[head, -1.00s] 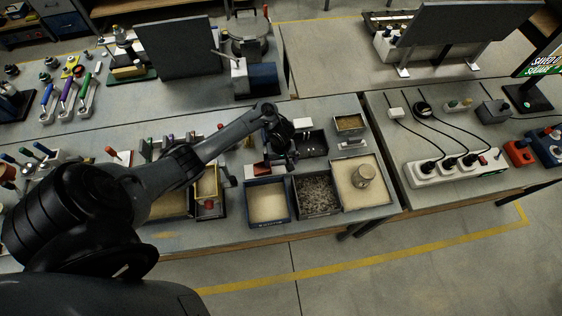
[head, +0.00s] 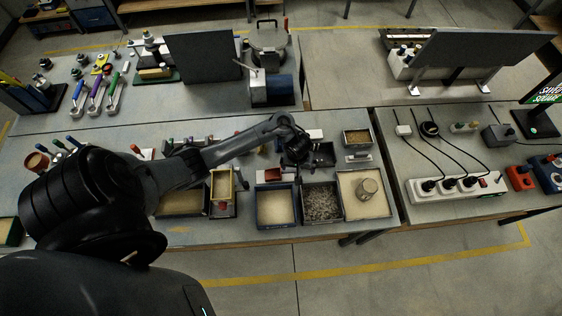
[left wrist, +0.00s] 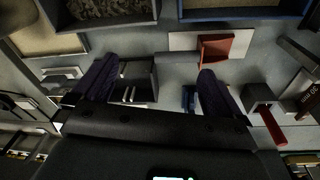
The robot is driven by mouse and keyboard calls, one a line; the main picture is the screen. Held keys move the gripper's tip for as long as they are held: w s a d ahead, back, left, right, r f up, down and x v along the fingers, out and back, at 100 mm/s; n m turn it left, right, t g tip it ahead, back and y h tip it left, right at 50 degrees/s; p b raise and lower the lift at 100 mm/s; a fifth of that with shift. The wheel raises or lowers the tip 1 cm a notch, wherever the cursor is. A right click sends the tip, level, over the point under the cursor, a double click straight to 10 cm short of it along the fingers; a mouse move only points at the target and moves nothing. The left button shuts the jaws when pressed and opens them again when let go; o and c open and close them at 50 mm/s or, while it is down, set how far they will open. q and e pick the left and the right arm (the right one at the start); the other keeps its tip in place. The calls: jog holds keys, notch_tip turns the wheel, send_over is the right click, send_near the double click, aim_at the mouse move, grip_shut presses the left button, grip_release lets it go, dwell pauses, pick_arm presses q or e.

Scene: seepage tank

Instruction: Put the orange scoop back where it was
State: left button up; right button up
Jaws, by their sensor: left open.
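My left gripper (head: 298,160) is over the work table, just behind the bins. In the left wrist view its dark fingers (left wrist: 155,85) are spread, with no object held between them. Beyond the fingers lies an orange-red piece (left wrist: 215,50) on a white plate; it may be the orange scoop, but its shape is too unclear to be sure. It also shows as a small red patch left of the gripper in the head view (head: 268,175). A dark tray (left wrist: 133,92) with small metal pieces lies below the fingers. My right gripper is not in view.
A sand bin (head: 275,226), a gravel bin (head: 321,217) and a wider sand tray with a round jar (head: 367,188) line the front edge. A small grain box (head: 357,137) stands behind. A dark block with a red handle (left wrist: 270,120) is near the right finger.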

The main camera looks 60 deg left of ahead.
pick_arm(q)
jog(key=s+d+r+m+t, duration=0.1)
jog(key=s+d+r+m, duration=0.15)
jog(key=d, duration=0.25)
jog(key=s+d+r+m+t, duration=0.1)
jog(key=s+d+r+m, duration=0.1)
jog(key=s+d+m, duration=0.3)
jog(key=s+d+r+m, duration=0.3)
jog(key=s+r+m, duration=0.1)
jog(key=s+r, duration=0.5)
notch_tip(320, 180, up, 2)
jog(key=shift+d+r+h, duration=0.1)
jog(key=shift+d+h, duration=0.05)
jog(key=shift+h, duration=0.15)
notch_tip(320, 180, up, 3)
jog(key=p, duration=0.3)
